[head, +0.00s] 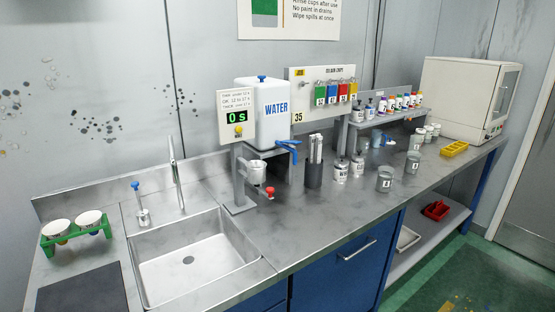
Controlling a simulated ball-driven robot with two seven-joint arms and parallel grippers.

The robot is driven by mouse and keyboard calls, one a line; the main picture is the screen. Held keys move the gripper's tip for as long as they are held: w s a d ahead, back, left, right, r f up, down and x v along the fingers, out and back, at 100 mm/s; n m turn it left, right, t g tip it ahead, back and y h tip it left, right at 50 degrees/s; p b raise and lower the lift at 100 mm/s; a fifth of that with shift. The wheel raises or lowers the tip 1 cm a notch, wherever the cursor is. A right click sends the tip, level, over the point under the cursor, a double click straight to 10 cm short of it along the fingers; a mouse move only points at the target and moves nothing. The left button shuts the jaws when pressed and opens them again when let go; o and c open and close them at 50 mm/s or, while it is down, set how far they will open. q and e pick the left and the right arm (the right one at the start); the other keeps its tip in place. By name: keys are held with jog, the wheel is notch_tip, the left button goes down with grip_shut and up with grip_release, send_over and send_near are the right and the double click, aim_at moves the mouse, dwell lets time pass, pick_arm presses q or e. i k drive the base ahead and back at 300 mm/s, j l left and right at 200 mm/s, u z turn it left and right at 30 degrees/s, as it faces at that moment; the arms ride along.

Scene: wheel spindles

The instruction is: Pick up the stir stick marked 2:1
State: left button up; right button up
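Several pale stir sticks (316,147) stand upright in a dark cylindrical holder (314,175) near the middle of the counter. Their markings are too small to read, so I cannot tell which one is marked 2:1. The lower parts of the sticks are hidden inside the holder. Neither of my grippers is in view.
A water tank (263,112) with a blue tap stands behind and left of the holder. Labelled cans (341,171) and a grey cup (384,178) stand to its right. The sink (187,262) is at front left. The counter front (310,222) is clear.

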aim_at(318, 140)
jog(key=i+l+u, duration=0.2)
jog(key=l, duration=0.15)
jog(key=i+l+u, duration=0.25)
jog(key=l+u, duration=0.2)
jog(key=l, duration=0.25)
jog(key=i+l+u, duration=0.1)
jog(key=l+u, duration=0.15)
jog(key=l, duration=0.15)
